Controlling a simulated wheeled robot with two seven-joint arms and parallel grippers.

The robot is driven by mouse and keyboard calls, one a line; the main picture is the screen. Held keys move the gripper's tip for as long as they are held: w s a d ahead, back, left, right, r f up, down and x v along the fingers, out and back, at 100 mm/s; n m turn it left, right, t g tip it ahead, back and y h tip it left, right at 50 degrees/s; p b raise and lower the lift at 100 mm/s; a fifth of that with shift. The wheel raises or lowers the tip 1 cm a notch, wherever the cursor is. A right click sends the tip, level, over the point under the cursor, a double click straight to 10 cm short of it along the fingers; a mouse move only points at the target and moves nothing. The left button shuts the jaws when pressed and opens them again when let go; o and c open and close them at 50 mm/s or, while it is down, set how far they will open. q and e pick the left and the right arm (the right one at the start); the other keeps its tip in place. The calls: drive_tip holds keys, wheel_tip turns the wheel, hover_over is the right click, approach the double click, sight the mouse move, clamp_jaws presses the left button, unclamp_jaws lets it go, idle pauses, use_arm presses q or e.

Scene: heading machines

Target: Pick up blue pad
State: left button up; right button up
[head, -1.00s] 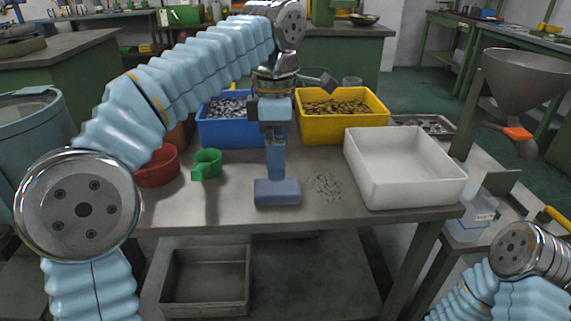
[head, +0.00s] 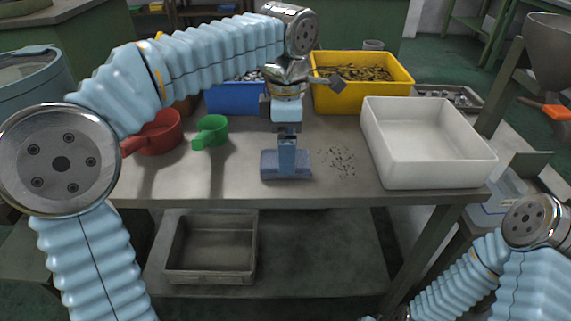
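The blue pad (head: 272,165) is a flat block with an upright blue handle, near the front edge of the grey worktable (head: 335,183). It appears to rest on the table; any small gap beneath it cannot be made out. My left gripper (head: 287,138) points straight down at the handle, directly above the pad. Its fingers overlap the handle in this view, so whether they are closed on it is unclear. My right arm is low at the right, and its gripper is out of view.
Small dark bits (head: 342,162) lie right of the pad, before a white bin (head: 430,173). Blue (head: 232,99) and yellow (head: 400,97) bins stand behind. Green (head: 211,130) and red (head: 158,133) scoops lie left. A metal tray (head: 210,272) sits on the lower shelf.

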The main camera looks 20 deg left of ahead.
use_arm(q)
drive_tip(key=shift+a+f, duration=0.1)
drive_tip(key=shift+f, duration=1.45)
drive_tip(key=c, duration=1.1)
drive_tip(key=shift+r, duration=0.15)
drive_tip(key=shift+r, duration=0.2)
wheel_tip(320, 180, up, 3)
drive_tip(key=shift+f, duration=0.1)
drive_tip(key=s+a+r, duration=0.1)
drive_tip(key=s+r, duration=0.2)
drive_tip(key=s, duration=0.1)
drive_tip(key=s+a+r, duration=0.1)
drive_tip(key=s+r, duration=0.2)
drive_tip(key=s, duration=0.2)
drive_tip(key=s+a+r, duration=0.1)
drive_tip(key=s+r, duration=0.2)
drive_tip(key=s, duration=0.1)
drive_tip(key=shift+s+a+r, duration=0.15)
drive_tip(key=shift+s+r, duration=0.15)
drive_tip(key=shift+s, duration=0.05)
